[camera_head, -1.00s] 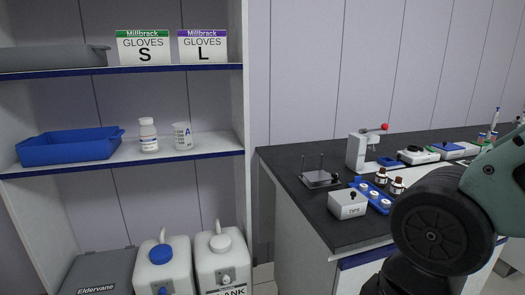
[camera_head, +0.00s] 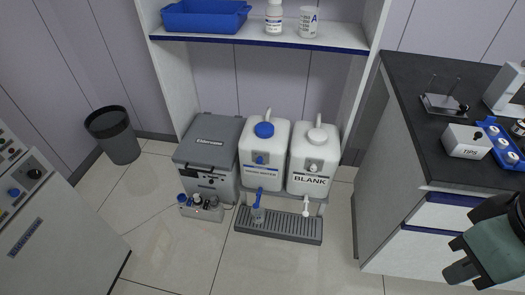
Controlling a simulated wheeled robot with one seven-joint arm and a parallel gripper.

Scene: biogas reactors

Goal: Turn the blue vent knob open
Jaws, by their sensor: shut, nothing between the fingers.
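A white carboy (camera_head: 264,143) with a blue cap stands low under the shelf. A blue tap (camera_head: 258,198) hangs below, over a grey drip tray (camera_head: 278,226). I cannot tell from the frames which blue part is the vent knob. Another blue knob (camera_head: 14,192) is on a panel at far left.
A white carboy marked BLANK (camera_head: 313,160) stands right beside it. A grey Eldervane box (camera_head: 208,150) is at its left, with a small bottle rack (camera_head: 201,208) in front. A black bin (camera_head: 112,134) is at left, the dark-topped bench (camera_head: 420,120) at right. Floor in front is clear.

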